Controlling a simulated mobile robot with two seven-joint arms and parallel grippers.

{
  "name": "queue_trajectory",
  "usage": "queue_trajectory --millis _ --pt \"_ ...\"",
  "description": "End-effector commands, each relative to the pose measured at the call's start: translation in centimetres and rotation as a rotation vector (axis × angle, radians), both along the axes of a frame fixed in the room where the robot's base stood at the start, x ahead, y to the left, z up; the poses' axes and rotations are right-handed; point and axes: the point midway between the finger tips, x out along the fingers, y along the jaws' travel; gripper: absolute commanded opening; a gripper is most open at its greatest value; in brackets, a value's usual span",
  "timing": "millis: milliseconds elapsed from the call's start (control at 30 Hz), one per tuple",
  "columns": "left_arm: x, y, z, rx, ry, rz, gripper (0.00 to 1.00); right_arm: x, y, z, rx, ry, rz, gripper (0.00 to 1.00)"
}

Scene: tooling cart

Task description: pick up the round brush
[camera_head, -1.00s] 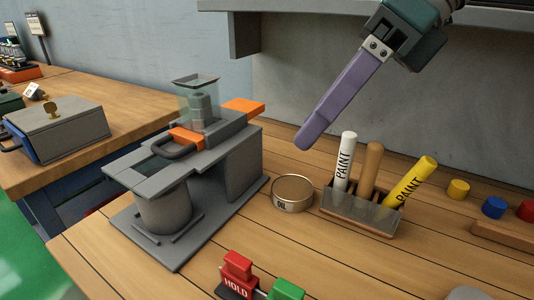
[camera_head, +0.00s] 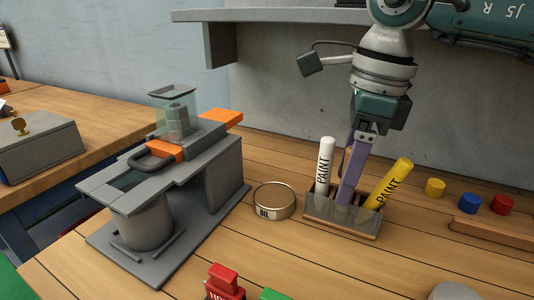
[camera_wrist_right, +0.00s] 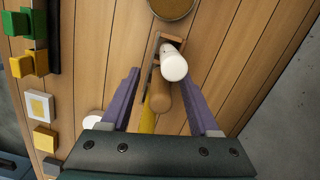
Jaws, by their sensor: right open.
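The round brush (camera_wrist_right: 161,94) shows its brown wooden handle in the right wrist view, standing in the clear-fronted holder (camera_head: 340,228). In the head view it is mostly hidden behind my purple finger. A white paint marker (camera_head: 325,165) stands left of it and a yellow paint marker (camera_head: 390,184) leans to the right. My right gripper (camera_head: 346,198) is over the holder, pointing down. In the right wrist view its open fingers (camera_wrist_right: 160,75) lie on either side of the handle, with gaps visible. The white marker's top is also near the fingertips. My left gripper is not in view.
An oil tin (camera_head: 274,203) sits just left of the holder. A grey press (camera_head: 222,172) with orange parts stands further left. Yellow, blue (camera_head: 469,203) and red pieces lie right, beside a wooden strip. A red HOLD block (camera_head: 223,282) is in front. A grey wall and shelf are behind.

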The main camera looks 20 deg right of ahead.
Motion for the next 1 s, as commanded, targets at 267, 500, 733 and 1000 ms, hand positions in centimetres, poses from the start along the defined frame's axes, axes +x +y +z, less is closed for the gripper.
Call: queue_trajectory --millis 267,500,733,1000 --pt "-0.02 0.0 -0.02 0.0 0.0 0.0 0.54 0.02 0.05 -0.68 0.0 0.0 0.0 0.62" --pt "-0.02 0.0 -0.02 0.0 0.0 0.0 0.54 0.02 0.06 -0.64 0.0 0.0 0.0 0.37" --pt "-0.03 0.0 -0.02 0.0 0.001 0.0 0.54 0.02 0.06 -0.63 0.0 0.0 0.0 0.11" --pt "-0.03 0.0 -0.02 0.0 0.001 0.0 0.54 0.02 0.06 -0.62 0.0 0.0 0.0 0.0"
